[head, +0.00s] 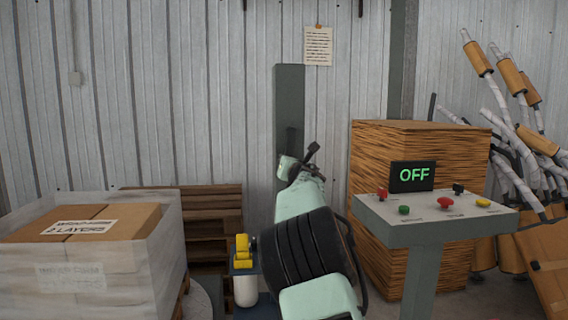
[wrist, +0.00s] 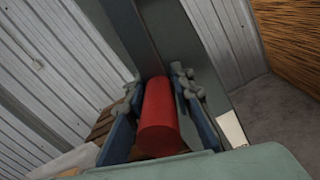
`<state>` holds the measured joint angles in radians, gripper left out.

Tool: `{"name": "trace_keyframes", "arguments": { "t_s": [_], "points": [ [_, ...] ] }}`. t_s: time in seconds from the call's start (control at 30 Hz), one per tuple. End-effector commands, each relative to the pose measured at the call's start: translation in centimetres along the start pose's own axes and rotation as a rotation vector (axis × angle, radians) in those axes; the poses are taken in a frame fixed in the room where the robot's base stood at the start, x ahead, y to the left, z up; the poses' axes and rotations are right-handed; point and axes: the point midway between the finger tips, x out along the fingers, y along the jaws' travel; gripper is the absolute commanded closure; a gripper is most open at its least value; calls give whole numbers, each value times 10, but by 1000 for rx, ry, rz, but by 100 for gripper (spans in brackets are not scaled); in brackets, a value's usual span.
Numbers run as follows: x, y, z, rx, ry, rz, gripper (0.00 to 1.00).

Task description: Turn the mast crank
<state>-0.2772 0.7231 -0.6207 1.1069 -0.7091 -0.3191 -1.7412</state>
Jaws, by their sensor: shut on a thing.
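The mast (head: 289,95) is a tall dark grey column against the back wall; it also rises behind my gripper in the wrist view (wrist: 165,38). A thick red cylindrical grip (wrist: 158,118), seemingly the mast crank's handle, lies between my two fingers in the wrist view. My gripper (wrist: 158,92) is shut on it, with a finger along each side. In the head view my gripper (head: 301,165) is at the front of the mast, and the red grip is hidden there by my arm. The crank's arm and pivot cannot be made out.
A control panel (head: 432,236) with an OFF display (head: 412,176) and coloured buttons stands at right. Behind it is a tall brown stack (head: 430,150), with wrapped mufflers (head: 515,120) further right. A film-wrapped carton load (head: 90,255) and wooden pallets (head: 215,205) stand at left.

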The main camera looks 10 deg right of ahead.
Motion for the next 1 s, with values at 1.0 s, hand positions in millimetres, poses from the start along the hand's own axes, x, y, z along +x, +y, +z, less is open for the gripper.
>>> {"name": "trace_keyframes", "arguments": {
  "t_s": [1.0],
  "points": [
    [-2,-21,10,11,-9,-23,65]
  ]
}}
